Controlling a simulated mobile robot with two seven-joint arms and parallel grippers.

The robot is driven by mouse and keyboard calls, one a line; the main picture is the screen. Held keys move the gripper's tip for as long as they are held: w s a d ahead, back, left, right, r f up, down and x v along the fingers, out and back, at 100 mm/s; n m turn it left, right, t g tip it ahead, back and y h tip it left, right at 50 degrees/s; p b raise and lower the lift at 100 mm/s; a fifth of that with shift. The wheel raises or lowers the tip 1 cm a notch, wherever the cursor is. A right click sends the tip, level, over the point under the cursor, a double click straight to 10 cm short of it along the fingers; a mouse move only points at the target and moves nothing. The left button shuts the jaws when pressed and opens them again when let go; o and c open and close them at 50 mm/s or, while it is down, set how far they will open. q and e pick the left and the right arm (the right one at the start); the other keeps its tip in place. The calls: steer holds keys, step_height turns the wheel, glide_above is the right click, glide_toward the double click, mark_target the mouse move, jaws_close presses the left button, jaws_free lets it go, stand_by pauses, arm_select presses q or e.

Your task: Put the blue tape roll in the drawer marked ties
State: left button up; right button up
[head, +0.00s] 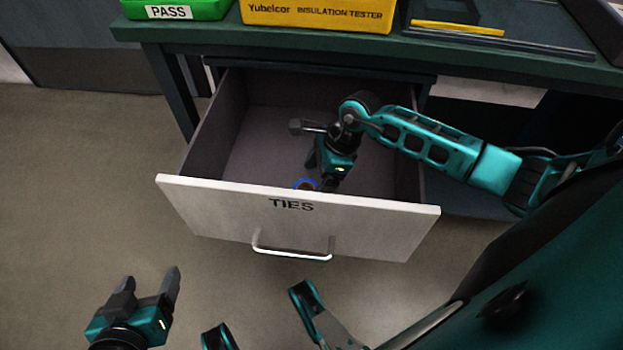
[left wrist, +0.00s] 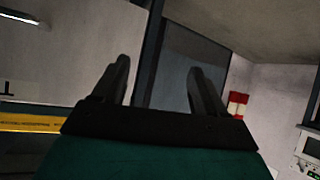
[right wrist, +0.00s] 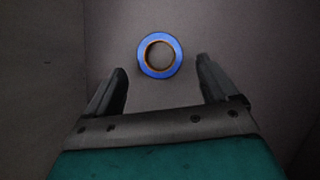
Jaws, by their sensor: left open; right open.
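The drawer marked TIES (head: 200,205) is pulled open under the bench. The blue tape roll (head: 306,184) lies inside it near the front panel, which partly hides it in the head view. In the right wrist view the tape roll (right wrist: 160,55) lies flat on the drawer floor, just beyond the fingertips. My right gripper (head: 318,170) is inside the drawer beside the roll, open and empty (right wrist: 163,78). My left gripper (head: 150,285) is open and empty, in front of the drawer at lower left; its fingers also show in the left wrist view (left wrist: 158,82).
The bench top (head: 440,48) holds a green PASS case (head: 205,8), a yellow insulation tester case (head: 320,14) and a dark tray with a yellow bar (head: 458,28). The drawer handle (head: 290,254) sticks out in front. Open floor lies left of the drawer.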

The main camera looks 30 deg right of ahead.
arm_select(q)
steer(key=shift+s+a+r+p, duration=0.1)
steer(key=shift+a+r+p, duration=0.45)
steer(key=shift+p, duration=0.6)
arm_select(e)
steer(key=v, duration=0.9)
arm_select(q)
steer(key=shift+f+y, duration=0.1)
steer(key=shift+y, duration=0.2)
